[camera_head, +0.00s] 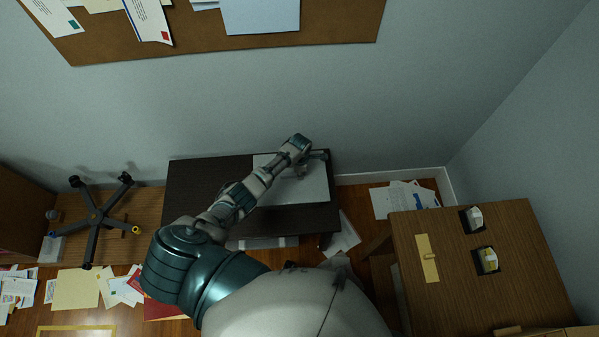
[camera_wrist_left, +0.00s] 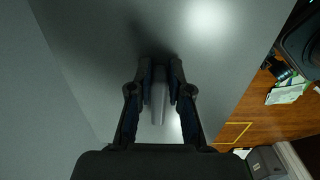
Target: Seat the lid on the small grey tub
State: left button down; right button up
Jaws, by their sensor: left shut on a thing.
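My left gripper (camera_head: 302,171) reaches over a flat, pale grey panel (camera_head: 310,192) on the dark table, near its right end in the head view. In the left wrist view the gripper (camera_wrist_left: 160,68) is shut on a narrow grey bar-like grip (camera_wrist_left: 158,105). The bar stands against a broad grey surface (camera_wrist_left: 225,70), which looks like the same panel and may be the lid. I cannot make out a small grey tub; it may be hidden under the panel or arm. My right gripper is not in view.
The dark table (camera_head: 205,175) is clear at its left. A wooden desk (camera_head: 455,285) with two small dark-based items stands at right. A wheeled chair base (camera_head: 97,217) lies left. Papers (camera_head: 80,287) litter the floor. The wall is close behind the table.

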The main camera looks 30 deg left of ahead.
pick_arm(q)
jog(key=shift+d+f, duration=0.1)
jog(key=shift+f, duration=0.05)
jog(key=c, duration=1)
grip_release()
